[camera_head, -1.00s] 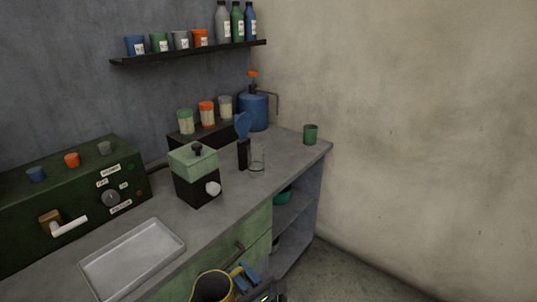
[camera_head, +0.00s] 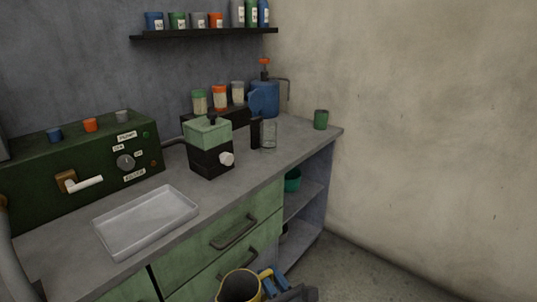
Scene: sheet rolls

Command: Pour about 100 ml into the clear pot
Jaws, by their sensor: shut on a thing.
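The clear pot (camera_head: 268,136) is a small glass vessel with a black upright handle on its left side. It stands on the counter, to the right of the green-and-black machine. My gripper (camera_head: 271,281), with blue fingers, is at the bottom edge of the head view. It is shut on a yellow jug (camera_head: 240,285), apparently at its handle side. The jug is roughly upright with a dark interior, in front of the drawers and well away from the pot. Its lower part is cut off by the frame, and I cannot tell its liquid level.
A green-and-black machine (camera_head: 210,150) and an empty metal tray (camera_head: 147,222) stand on the counter. Behind the pot is a blue pump canister (camera_head: 265,100); a green cup (camera_head: 320,120) stands at the right end. The counter's front edge lies between jug and pot.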

